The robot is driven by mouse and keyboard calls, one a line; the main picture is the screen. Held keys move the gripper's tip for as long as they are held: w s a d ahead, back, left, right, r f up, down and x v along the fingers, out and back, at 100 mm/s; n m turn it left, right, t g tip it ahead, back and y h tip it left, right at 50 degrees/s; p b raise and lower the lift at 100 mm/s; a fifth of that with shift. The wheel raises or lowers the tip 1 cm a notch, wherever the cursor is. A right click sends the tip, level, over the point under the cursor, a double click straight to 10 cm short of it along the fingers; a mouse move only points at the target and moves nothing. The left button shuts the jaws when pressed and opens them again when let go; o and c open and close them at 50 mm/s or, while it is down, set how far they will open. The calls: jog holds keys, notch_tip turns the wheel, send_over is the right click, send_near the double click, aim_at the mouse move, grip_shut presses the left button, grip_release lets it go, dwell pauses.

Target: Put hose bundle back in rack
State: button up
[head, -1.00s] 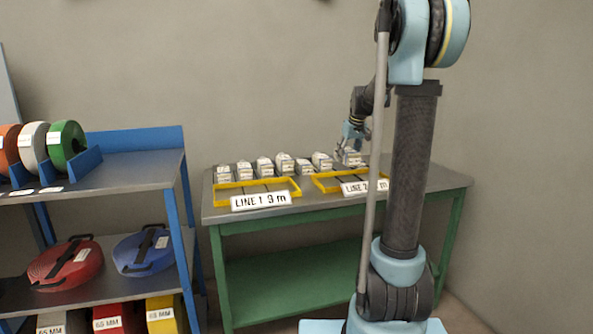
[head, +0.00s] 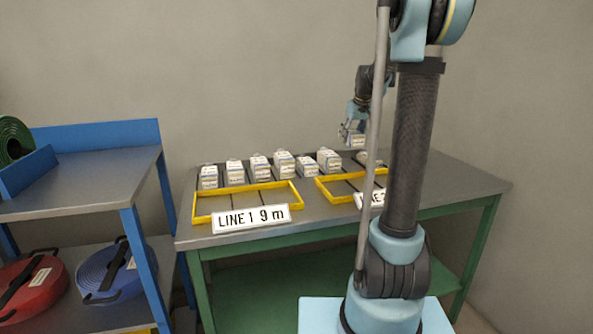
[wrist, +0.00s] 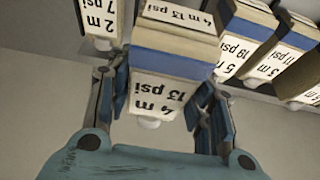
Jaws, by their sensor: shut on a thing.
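My gripper (head: 355,122) is shut on a white hose bundle (head: 352,138), held above the right part of the bench. In the wrist view the held bundle (wrist: 168,85) has a blue band and a label reading "4 m 13 psi"; the fingers (wrist: 160,105) are on either side of it. Several similar bundles, such as one at the row's left end (head: 208,178), stand in a row along the back of the bench. Something pale at the row's right end (head: 367,158) is partly hidden by my arm.
The grey-topped green bench (head: 330,212) carries two yellow frames, the left one (head: 197,208) with a "LINE 1 9 m" sign (head: 252,218) and the right one (head: 335,197) partly hidden. A blue shelf (head: 140,170) with coiled hoses stands at the left. The bench's right end is clear.

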aim_at(357, 133)
jog(key=shift+w+f, duration=0.15)
jog(key=shift+f, duration=0.1)
notch_tip(357, 133, down, 5)
jog(key=shift+w+r, duration=0.15)
jog(key=shift+f, duration=2.4)
jog(key=o, duration=1.4)
jog(key=shift+f, duration=0.1)
jog(key=v, duration=1.2)
jog(key=shift+s+d, duration=0.1)
jog(key=shift+s, duration=0.1)
